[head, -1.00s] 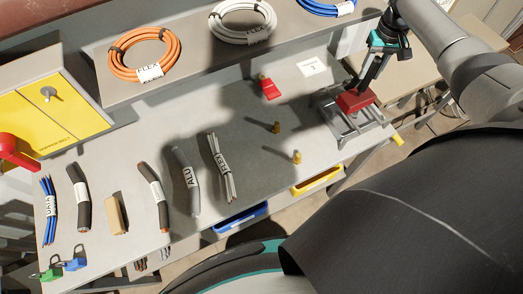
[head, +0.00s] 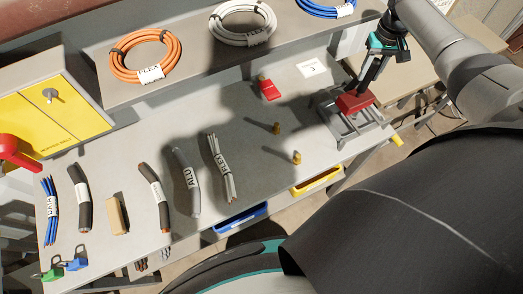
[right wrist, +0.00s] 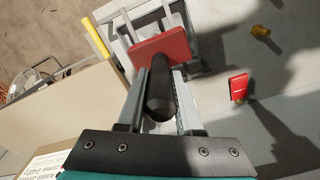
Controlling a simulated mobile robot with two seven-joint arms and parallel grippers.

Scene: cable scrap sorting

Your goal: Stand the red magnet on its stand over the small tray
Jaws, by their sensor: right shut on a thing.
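The red magnet (head: 354,103) is a red block with a black handle, at the grey stand (head: 372,131) on the right of the bench. My right gripper (head: 362,82) is shut on its handle from above. In the right wrist view the black handle lies between the fingers of my right gripper (right wrist: 160,80), and the red magnet (right wrist: 165,45) is at its far end, in front of the stand's frame (right wrist: 208,48). I cannot tell whether the magnet touches the stand. The small tray is not clearly distinguishable beneath it. My left gripper is not in view.
A red padlock-like piece (head: 269,90) and two brass pieces (head: 276,127) (head: 296,157) stand left of the stand. Several cable pieces (head: 155,190) lie farther left. A shelf with cable coils (head: 145,58) runs along the back.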

